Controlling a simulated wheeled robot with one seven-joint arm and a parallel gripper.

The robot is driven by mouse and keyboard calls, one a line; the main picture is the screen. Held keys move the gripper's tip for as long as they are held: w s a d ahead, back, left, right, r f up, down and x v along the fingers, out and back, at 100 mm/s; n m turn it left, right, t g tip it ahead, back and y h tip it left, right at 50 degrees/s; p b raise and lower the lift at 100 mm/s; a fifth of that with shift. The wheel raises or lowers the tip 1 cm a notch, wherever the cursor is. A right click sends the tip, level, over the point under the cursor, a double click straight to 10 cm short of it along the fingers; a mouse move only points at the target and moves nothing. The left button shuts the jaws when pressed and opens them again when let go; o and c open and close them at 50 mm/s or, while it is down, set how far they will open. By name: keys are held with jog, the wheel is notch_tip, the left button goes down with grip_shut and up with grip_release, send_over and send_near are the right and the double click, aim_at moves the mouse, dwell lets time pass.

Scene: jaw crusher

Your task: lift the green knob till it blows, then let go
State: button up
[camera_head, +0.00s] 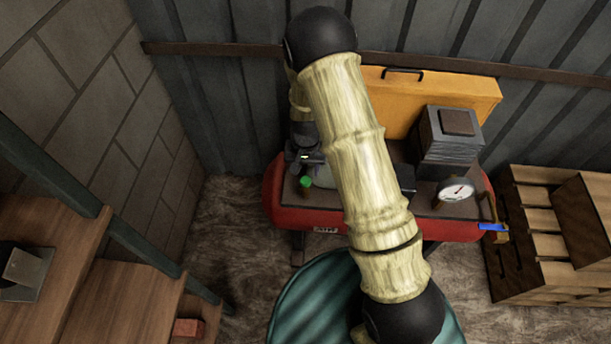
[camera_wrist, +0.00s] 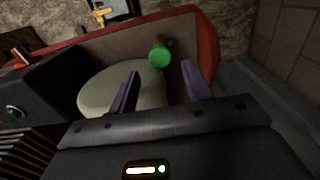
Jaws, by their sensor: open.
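The green knob (camera_head: 305,182) sits on top of the left end of a red compressor tank (camera_head: 290,216). In the wrist view the green knob (camera_wrist: 160,54) shows beyond my fingertips, between the lines of the two fingers. My gripper (camera_wrist: 158,82) is open and empty, with the knob ahead of it and apart from both fingers. In the head view my gripper (camera_head: 304,160) is small and dark, just above and behind the knob. A pale rounded part (camera_wrist: 120,88) lies below the left finger in the wrist view.
A pressure gauge (camera_head: 455,192), a finned block (camera_head: 448,140) and a blue-handled valve (camera_head: 492,227) are on the tank's right side. An orange panel (camera_head: 440,95) stands behind. Wooden pallets (camera_head: 545,235) are at right, wooden steps (camera_head: 105,300) at left.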

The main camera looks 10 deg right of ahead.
aim_at(305, 179)
notch_tip(305, 179, down, 4)
jog(key=shift+r, duration=0.1)
jog(key=shift+s+f, duration=0.1)
jog(key=shift+f, duration=0.55)
